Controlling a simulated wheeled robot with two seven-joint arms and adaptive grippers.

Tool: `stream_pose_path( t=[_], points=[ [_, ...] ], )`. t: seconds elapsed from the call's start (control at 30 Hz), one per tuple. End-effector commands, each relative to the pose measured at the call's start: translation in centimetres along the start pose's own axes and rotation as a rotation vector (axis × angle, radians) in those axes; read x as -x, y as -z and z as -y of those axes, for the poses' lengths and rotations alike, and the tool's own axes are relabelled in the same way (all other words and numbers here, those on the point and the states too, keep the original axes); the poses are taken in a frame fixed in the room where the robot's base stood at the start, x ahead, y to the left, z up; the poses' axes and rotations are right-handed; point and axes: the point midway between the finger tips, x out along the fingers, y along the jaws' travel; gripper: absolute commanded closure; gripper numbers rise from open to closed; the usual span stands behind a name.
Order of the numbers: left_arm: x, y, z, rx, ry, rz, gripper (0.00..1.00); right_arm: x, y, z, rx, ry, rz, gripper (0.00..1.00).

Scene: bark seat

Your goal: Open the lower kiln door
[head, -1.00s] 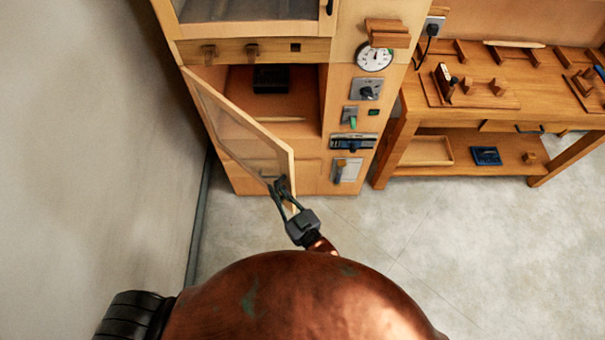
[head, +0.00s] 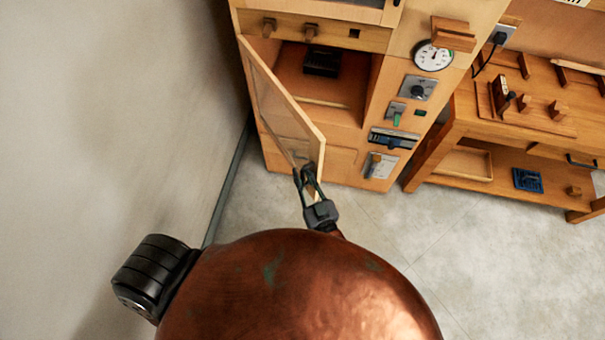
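The lower kiln door (head: 282,112) is a pale wooden frame with a greyish panel. It is hinged at the left and stands wide open, swung out from the kiln. My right gripper (head: 304,172) is at the low free edge of this door, its fingers closing together at the tips on the door's handle. The fingers mostly hide the handle. The open lower chamber (head: 345,85) shows a dark block (head: 322,60) inside. My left gripper is not in view.
A grey wall (head: 120,110) stands close on the left. The kiln's right panel carries a gauge (head: 433,56), switches and a small lever. A wooden workbench (head: 450,140) stands to the right. The floor (head: 400,235) in front is clear.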

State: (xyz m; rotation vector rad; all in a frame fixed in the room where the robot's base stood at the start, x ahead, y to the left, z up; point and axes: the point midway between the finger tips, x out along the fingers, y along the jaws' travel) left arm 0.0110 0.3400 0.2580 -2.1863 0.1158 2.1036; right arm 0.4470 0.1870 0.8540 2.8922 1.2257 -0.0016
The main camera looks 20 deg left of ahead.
Motion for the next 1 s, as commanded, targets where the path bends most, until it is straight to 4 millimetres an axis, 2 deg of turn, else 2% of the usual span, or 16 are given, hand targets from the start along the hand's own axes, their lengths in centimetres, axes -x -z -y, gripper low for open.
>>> stream_pose_path(
  t=[0.17,0.5,0.63,0.8,1.0],
  points=[
    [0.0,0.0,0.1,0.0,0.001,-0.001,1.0,1.3,-0.1,-0.1,0.001,-0.001,0.001,0.83],
    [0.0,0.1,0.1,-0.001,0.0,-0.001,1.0,8.1,-0.2,0.0,0.0,0.0,0.004,0.83],
    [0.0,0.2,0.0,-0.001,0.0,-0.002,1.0,10.2,-0.1,0.0,0.0,0.0,0.003,0.83],
    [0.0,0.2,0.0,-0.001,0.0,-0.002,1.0,11.7,-0.1,0.0,0.001,0.0,0.002,0.83],
    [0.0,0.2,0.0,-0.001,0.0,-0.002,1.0,12.0,0.0,0.1,0.0,0.0,0.0,0.83]
  ],
)
